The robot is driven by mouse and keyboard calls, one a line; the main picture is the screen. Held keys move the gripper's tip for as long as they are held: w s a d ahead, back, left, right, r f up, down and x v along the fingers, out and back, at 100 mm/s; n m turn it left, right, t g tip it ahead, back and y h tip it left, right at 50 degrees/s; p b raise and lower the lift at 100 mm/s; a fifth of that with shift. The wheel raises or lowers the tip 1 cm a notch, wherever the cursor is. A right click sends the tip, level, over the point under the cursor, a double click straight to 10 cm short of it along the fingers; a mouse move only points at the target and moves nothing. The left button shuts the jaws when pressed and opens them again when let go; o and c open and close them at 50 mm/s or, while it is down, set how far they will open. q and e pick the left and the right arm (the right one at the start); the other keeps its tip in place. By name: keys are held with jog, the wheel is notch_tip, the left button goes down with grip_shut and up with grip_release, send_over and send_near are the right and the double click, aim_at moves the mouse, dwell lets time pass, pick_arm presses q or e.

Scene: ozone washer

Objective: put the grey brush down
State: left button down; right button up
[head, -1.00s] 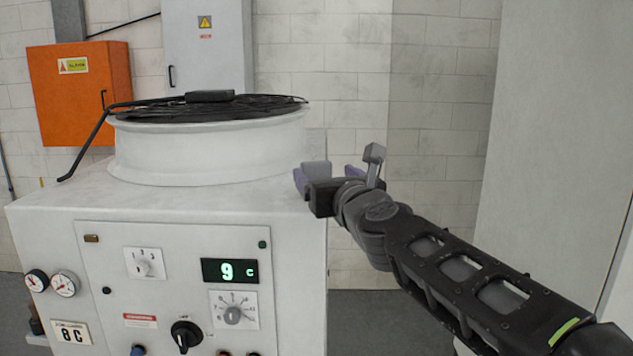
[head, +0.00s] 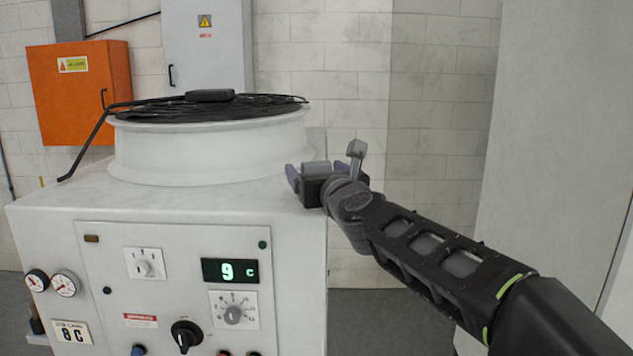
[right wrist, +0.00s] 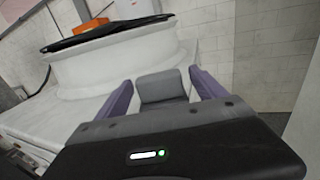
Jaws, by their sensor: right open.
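A grey block, which looks like the grey brush (head: 316,168), shows at the right edge of the white machine's top. In the right wrist view the grey block (right wrist: 162,87) lies between the spread purple fingers. My right gripper (head: 313,178) is open around it, with a visible gap on each side. The black gripper body hides the block's lower part, so I cannot tell exactly what it rests on. My left gripper is not in view.
The white machine (head: 160,205) has dials and a green display. A white drum (head: 205,150) with a black grille (head: 200,108) stands on its top, left of my gripper. An orange box (head: 78,90) hangs on the wall. A tall pale panel (head: 555,130) stands at right.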

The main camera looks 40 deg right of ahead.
aim_at(316, 162)
jog(key=c, duration=1.6)
notch_tip(316, 162, up, 10)
jog(key=p, duration=0.8)
